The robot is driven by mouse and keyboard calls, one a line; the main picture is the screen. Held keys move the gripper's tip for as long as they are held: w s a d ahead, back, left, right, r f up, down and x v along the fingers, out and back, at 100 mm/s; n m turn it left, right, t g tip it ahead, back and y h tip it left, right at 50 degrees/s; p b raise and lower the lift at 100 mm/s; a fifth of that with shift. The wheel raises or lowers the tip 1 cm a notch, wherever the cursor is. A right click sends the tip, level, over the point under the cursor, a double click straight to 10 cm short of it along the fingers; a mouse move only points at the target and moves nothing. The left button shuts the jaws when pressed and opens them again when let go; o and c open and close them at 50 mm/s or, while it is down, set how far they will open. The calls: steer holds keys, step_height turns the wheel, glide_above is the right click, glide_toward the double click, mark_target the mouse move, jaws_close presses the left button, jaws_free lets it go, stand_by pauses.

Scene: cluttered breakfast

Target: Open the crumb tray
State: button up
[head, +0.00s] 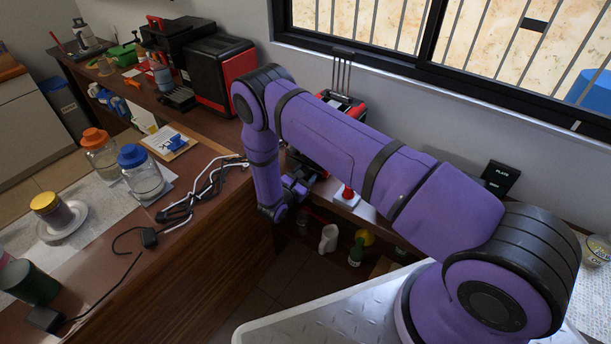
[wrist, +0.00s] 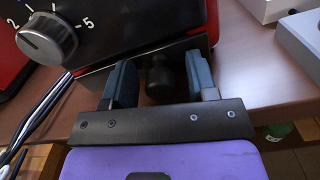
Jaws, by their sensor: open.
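The toaster is red and black. In the head view its red top (head: 343,103) shows behind my arm, with the rest largely hidden. In the wrist view its black front (wrist: 130,25) carries a grey dial (wrist: 45,39). Low on the front is a dark strip, which looks like the crumb tray (wrist: 190,50), with a dark round knob (wrist: 160,76). My gripper (wrist: 162,84) is open, one finger on each side of the knob, with a gap to each finger. In the head view my gripper (head: 297,188) is at the toaster's low front, partly hidden by my arm.
The toaster stands on a brown counter (wrist: 262,50) near its edge. Grey-white boxes (wrist: 300,35) lie to the right. Bottles, including a white one (head: 329,238), stand on a shelf below. Glass jars (head: 142,172) stand on the left counter.

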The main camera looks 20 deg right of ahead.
jaws_close()
steer(key=shift+s+a, duration=0.25)
steer(key=shift+a, duration=0.15)
steer(key=v, duration=1.4)
steer(key=shift+s+a, duration=0.25)
steer(key=shift+a, duration=0.05)
jaws_free()
steer(key=shift+a, duration=0.1)
